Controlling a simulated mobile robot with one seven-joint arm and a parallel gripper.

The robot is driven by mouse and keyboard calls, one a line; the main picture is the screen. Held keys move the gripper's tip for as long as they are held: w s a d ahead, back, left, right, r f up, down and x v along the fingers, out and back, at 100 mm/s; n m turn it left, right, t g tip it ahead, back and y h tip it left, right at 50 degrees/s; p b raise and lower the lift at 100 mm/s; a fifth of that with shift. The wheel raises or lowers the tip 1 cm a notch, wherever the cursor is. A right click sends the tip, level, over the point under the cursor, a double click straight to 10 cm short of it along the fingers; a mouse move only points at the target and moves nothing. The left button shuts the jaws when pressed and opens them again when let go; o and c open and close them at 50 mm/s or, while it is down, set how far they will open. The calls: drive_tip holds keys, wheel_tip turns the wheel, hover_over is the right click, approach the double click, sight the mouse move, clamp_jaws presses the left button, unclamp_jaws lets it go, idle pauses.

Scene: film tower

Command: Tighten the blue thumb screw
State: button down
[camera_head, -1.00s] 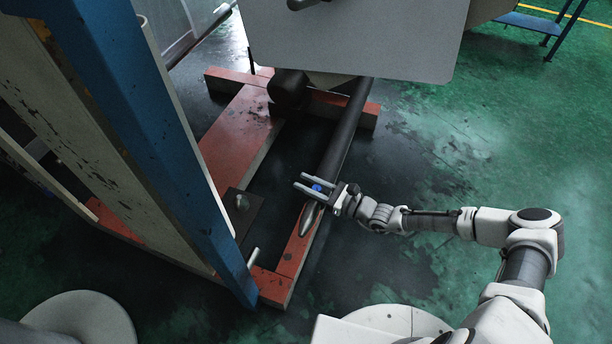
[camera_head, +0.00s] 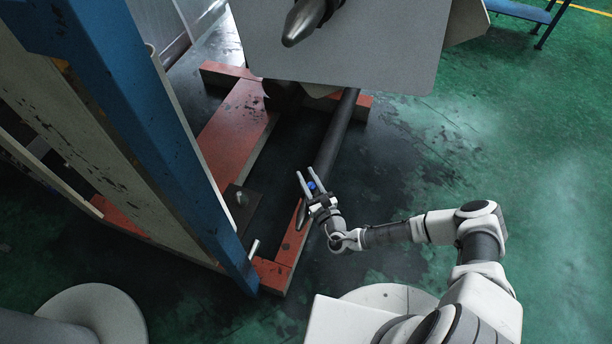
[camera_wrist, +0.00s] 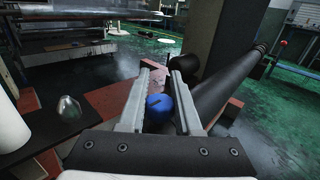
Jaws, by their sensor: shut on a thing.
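The blue thumb screw (camera_head: 312,186) is a small blue knob near the pointed front end of a long dark shaft (camera_head: 334,140). My gripper (camera_head: 316,158) reaches it from the front, fingers pointing toward the back of the scene.
A red base frame (camera_head: 232,128) lies on the green floor around the shaft. A blue upright post (camera_head: 150,140) stands at left. A large grey panel (camera_head: 350,50) overhangs the back. A metal cone (camera_wrist: 69,108) is left of my gripper.

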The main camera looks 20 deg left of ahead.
drive_tip(key=shift+w+m+t+h, duration=0.1)
drive_tip(key=shift+m+t+h, duration=0.2)
drive_tip(key=shift+h, duration=0.1)
drive_tip(key=c, duration=0.6)
unclamp_jaws()
drive_tip(key=shift+d, duration=0.1)
